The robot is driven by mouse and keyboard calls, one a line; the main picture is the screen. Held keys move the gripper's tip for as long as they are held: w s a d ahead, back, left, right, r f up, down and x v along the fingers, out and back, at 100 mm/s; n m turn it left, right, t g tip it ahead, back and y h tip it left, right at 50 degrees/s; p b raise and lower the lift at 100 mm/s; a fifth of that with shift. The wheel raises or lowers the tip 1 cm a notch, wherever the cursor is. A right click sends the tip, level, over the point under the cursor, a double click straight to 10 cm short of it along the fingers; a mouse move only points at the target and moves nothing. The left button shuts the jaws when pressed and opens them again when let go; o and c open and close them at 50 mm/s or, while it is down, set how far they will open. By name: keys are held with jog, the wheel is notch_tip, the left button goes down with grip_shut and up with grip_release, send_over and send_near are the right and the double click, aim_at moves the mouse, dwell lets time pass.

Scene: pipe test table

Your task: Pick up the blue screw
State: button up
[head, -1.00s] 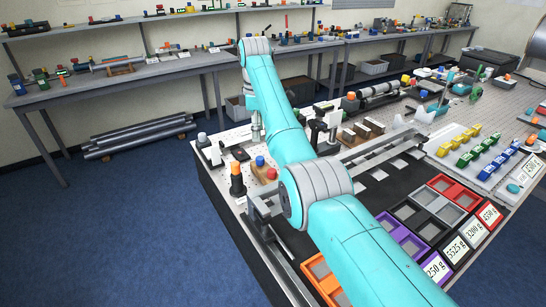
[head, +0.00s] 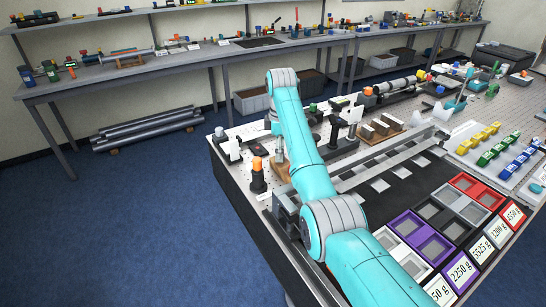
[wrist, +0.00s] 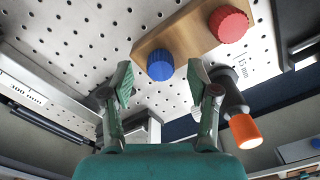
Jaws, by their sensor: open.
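The blue screw (wrist: 160,65) is a round ribbed knob at the end of a wooden block (wrist: 190,36) in the wrist view. A red screw (wrist: 229,24) sits on the same block, to its upper right. My gripper (wrist: 158,82) is open and empty, with one finger on each side of the blue screw in the picture. I cannot tell how far the fingertips are from it. In the head view my arm hides the screws and most of my gripper.
An orange-capped dark post (head: 258,166) stands close by; its orange cap is beside my right finger in the wrist view (wrist: 244,131). The perforated white board (wrist: 75,45) is bare to the left of the block. Purple bins (head: 420,236) and weight labels are at the right.

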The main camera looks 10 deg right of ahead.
jog(key=shift+d+f, duration=0.15)
jog(key=shift+f, duration=0.35)
jog(key=c, duration=1)
jog(key=shift+c, duration=0.2)
